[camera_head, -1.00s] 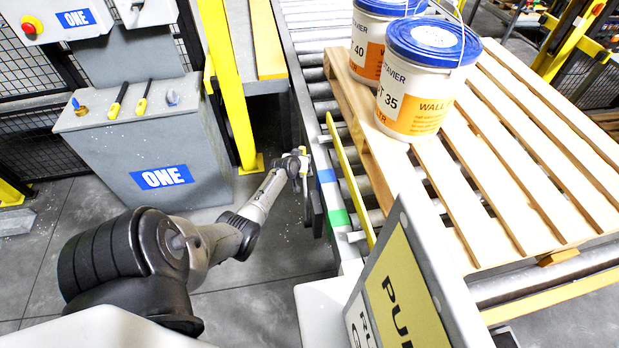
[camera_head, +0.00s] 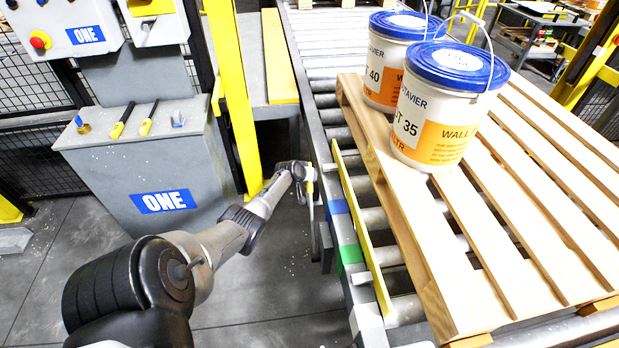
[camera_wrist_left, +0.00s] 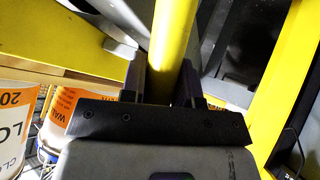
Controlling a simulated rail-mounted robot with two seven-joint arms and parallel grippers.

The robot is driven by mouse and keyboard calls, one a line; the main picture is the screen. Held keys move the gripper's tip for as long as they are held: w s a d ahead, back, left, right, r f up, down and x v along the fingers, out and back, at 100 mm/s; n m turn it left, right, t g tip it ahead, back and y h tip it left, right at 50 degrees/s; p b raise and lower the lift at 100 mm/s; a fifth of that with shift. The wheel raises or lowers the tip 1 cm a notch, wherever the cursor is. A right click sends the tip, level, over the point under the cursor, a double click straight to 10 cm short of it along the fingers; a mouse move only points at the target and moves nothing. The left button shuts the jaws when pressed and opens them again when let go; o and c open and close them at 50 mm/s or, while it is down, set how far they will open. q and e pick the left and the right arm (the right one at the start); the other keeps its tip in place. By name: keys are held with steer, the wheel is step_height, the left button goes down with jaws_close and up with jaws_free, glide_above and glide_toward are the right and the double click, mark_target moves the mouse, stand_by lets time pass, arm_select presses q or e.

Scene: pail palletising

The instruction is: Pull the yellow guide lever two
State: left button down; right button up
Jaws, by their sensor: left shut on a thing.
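In the left wrist view a yellow bar, the guide lever (camera_wrist_left: 173,40), runs between the two dark fingers of my left gripper (camera_wrist_left: 163,85). The fingers are shut on it. In the head view my left gripper (camera_head: 309,180) is at the conveyor's left side, low beside its edge; the lever is mostly hidden there. A long yellow guide rail (camera_head: 361,230) stands along the rollers, between that edge and the wooden pallet (camera_head: 480,230). My right gripper is not in view.
A yellow post (camera_head: 232,90) and a grey cabinet (camera_head: 150,165) marked ONE stand left of the conveyor. Bare floor lies below the arm.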

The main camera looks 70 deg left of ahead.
arm_select(q)
steer(key=shift+s+d+f, duration=0.1)
steer(key=shift+s+f, duration=0.1)
steer(key=shift+f, duration=0.15)
steer(key=c, duration=1.3)
jaws_free()
steer(key=o, duration=0.4)
steer(key=shift+a+r, duration=0.2)
steer(key=shift+a, duration=0.1)
steer(key=shift+o, duration=0.2)
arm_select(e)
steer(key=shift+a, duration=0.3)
arm_select(q)
steer(key=shift+w+d+r, duration=0.1)
steer(key=shift+r, duration=0.05)
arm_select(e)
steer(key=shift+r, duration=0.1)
arm_select(q)
steer(key=shift+d+r+p, duration=0.1)
steer(key=shift+r+p, duration=0.15)
steer(key=shift+p, duration=0.2)
steer(key=p+v, duration=0.8)
steer(key=v, duration=0.5)
steer(key=shift+s, duration=0.25)
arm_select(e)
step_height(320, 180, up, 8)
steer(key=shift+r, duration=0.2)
